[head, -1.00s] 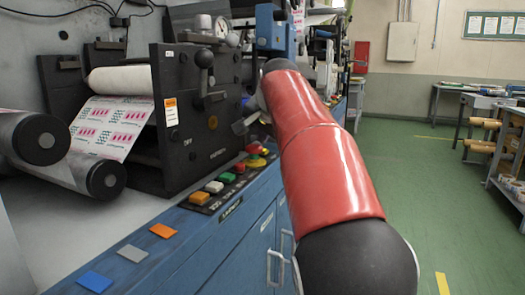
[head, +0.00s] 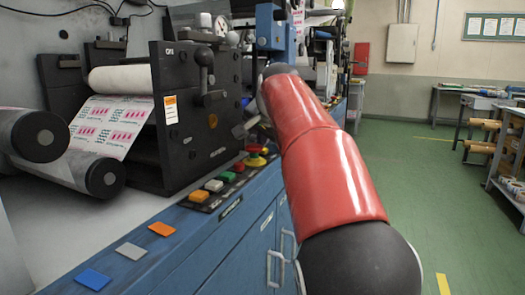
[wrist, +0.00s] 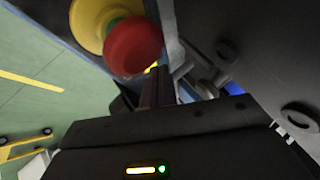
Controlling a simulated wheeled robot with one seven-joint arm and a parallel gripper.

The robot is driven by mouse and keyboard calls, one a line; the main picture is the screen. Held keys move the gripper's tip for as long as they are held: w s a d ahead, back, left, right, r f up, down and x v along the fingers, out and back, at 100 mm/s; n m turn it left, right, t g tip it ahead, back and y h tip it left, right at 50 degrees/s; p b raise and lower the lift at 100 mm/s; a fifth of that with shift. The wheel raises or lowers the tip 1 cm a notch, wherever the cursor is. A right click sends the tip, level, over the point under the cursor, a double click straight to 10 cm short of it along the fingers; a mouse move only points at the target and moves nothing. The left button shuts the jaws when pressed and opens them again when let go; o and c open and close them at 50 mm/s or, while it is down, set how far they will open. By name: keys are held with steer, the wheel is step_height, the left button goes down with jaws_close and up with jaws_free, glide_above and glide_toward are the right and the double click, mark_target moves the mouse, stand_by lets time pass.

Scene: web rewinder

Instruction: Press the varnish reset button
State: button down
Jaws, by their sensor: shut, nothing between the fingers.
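A row of push buttons runs along the blue console edge in the head view: orange (head: 195,196), white (head: 213,186), green (head: 226,177) and red (head: 239,168). A red mushroom button on a yellow base (head: 256,160) stands at the far end. The labels are too small to read, so I cannot tell which one is the varnish reset. In the wrist view the red mushroom head (wrist: 133,46) is large, just left of my gripper (wrist: 158,76), whose fingers are together and empty. In the head view my arm mostly hides the gripper.
The black machine frame (head: 205,125) with its rollers rises directly behind the buttons. Flat orange (head: 161,229), grey (head: 131,251) and blue (head: 93,279) squares lie on the near console. The green floor (head: 410,180) to the right is open.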

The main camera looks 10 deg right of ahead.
mark_target(263, 151)
steer(key=shift+f, duration=0.45)
steer(key=shift+r, duration=0.1)
stand_by(0.4)
steer(key=shift+r+p, duration=0.75)
steer(key=shift+r, duration=0.1)
step_height(263, 151, up, 5)
steer(key=p, duration=0.5)
steer(key=shift+r, duration=0.15)
